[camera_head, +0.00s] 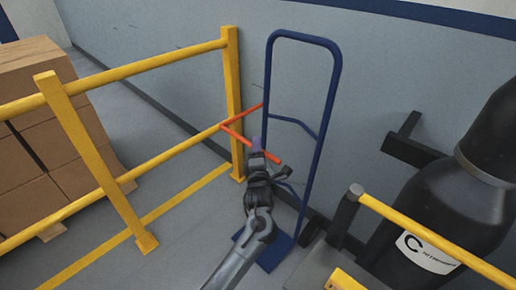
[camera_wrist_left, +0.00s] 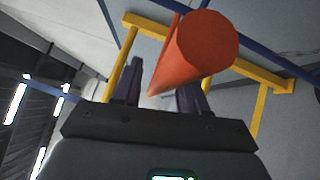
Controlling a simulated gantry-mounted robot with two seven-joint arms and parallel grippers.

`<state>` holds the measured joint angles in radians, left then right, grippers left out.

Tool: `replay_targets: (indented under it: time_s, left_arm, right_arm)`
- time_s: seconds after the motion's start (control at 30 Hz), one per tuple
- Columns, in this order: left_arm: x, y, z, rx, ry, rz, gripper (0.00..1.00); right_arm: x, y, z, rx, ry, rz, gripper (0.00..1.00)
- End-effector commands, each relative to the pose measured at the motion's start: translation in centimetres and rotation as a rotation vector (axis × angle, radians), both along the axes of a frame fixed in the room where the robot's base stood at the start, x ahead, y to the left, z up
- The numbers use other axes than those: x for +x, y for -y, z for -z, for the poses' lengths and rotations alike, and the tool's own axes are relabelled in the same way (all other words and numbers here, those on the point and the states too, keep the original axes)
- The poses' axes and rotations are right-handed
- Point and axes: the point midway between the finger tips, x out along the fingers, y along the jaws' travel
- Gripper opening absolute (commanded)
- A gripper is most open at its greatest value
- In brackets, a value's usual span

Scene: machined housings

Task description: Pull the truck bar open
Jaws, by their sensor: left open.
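The orange-red bar (camera_head: 236,133), which I take as the truck bar, is by the left upright of a blue hand truck (camera_head: 336,85). It looks bent: one length runs to the upright, the other toward the lower right, past my gripper. My left gripper (camera_head: 257,146) is open at that second length, near its free end. In the left wrist view the bar's round end (camera_wrist_left: 208,42) looms large, just beyond and above the two dark fingers of the gripper (camera_wrist_left: 160,92). I cannot tell whether they touch it. My right gripper is not in view.
A yellow guard rail (camera_head: 234,75) stands at the left, its end post close to the bar. Cardboard boxes (camera_head: 30,110) are behind it. A black gas cylinder (camera_head: 465,205) and another yellow rail (camera_head: 435,240) are at the right. A grey wall is behind the truck.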

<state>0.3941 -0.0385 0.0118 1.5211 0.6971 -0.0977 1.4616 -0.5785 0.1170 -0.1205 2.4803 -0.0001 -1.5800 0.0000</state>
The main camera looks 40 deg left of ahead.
Motion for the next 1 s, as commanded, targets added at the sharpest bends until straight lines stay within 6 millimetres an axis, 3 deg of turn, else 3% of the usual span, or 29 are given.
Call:
replay_targets:
  time_s: [0.1, 0.4, 0.77, 1.0]
  left_arm:
    - [0.0, 0.0, 0.0, 0.000, 0.000, 0.000, 0.43]
    - [0.0, 0.0, 0.0, 0.000, 0.000, 0.000, 0.00]
    - [-0.1, -0.3, 0.0, 0.000, 0.000, 0.006, 0.00]
    - [-1.2, -2.5, 0.1, -0.001, -0.002, 0.075, 0.00]
  right_arm:
    - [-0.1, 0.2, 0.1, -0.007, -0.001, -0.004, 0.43]
    - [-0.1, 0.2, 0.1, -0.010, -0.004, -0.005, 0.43]
    - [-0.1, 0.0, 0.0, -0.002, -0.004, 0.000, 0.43]
    - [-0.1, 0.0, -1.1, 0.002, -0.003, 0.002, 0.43]
